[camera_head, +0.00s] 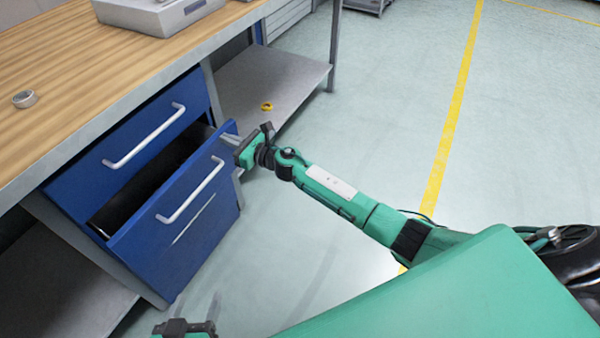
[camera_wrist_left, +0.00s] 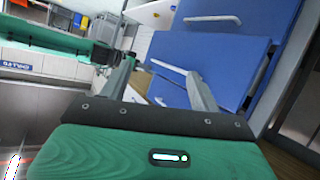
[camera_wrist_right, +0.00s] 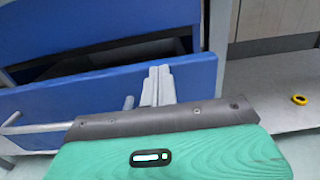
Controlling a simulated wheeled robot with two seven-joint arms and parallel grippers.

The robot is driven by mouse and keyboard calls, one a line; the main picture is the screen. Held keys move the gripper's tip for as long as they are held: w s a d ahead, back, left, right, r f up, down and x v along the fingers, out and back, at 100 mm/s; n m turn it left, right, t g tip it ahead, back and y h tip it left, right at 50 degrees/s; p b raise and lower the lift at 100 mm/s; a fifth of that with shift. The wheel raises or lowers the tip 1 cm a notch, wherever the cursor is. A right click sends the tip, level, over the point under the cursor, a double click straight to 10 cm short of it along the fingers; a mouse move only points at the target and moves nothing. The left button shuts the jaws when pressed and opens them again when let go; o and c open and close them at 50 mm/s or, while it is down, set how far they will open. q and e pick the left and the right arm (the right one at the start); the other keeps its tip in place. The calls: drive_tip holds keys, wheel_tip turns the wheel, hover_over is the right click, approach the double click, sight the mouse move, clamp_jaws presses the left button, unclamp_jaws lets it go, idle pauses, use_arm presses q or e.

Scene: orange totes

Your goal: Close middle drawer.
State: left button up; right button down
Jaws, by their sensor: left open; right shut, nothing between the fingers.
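The middle drawer (camera_head: 153,222) has a blue front with a white bar handle (camera_head: 190,190). It is pulled partway out, and its dark inside shows behind the front. It also shows in the right wrist view (camera_wrist_right: 75,102). My right gripper (camera_head: 230,139) is shut and empty, with its fingertips at the upper right corner of the drawer front. In the right wrist view its fingers overlap the front's top edge; contact cannot be told. My left gripper (camera_head: 185,328) is partly cut off at the bottom edge of the head view. In the left wrist view it is open and empty (camera_wrist_left: 160,88), with blue drawer fronts beyond.
The top drawer (camera_head: 135,140) above looks shut. The wooden worktop (camera_head: 95,60) holds a grey tray (camera_head: 165,15) and a small metal ring (camera_head: 25,98). A low grey shelf (camera_head: 285,75) right of the cabinet carries a yellow ring (camera_head: 266,107). The floor in front is clear.

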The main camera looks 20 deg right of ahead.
sight(215, 134)
drive_tip(key=b+x, duration=0.2)
drive_tip(key=x, duration=0.4)
drive_tip(key=shift+w+f+b, duration=0.1)
drive_tip(key=shift+f+b, duration=0.05)
drive_tip(key=shift+b, duration=0.2)
use_arm(q)
drive_tip(key=w+a+r+t+h, duration=0.1)
drive_tip(key=w+r+t, duration=0.1)
drive_tip(key=r+t, duration=0.3)
drive_tip(key=w+a+r+t+b, duration=0.1)
drive_tip(key=w+r+t, duration=0.1)
drive_tip(key=r+t, duration=0.4)
wheel_tip(215, 134, up, 5)
drive_tip(key=shift+a+f+h, duration=0.15)
drive_tip(key=shift+h, duration=0.25)
use_arm(e)
drive_tip(key=shift+w+a+r, duration=0.25)
drive_tip(key=shift+w+a, duration=0.15)
drive_tip(key=shift+w, duration=0.1)
drive_tip(key=shift+w+a+r, duration=0.2)
drive_tip(key=shift+w+a, duration=0.2)
drive_tip(key=shift+w, duration=0.15)
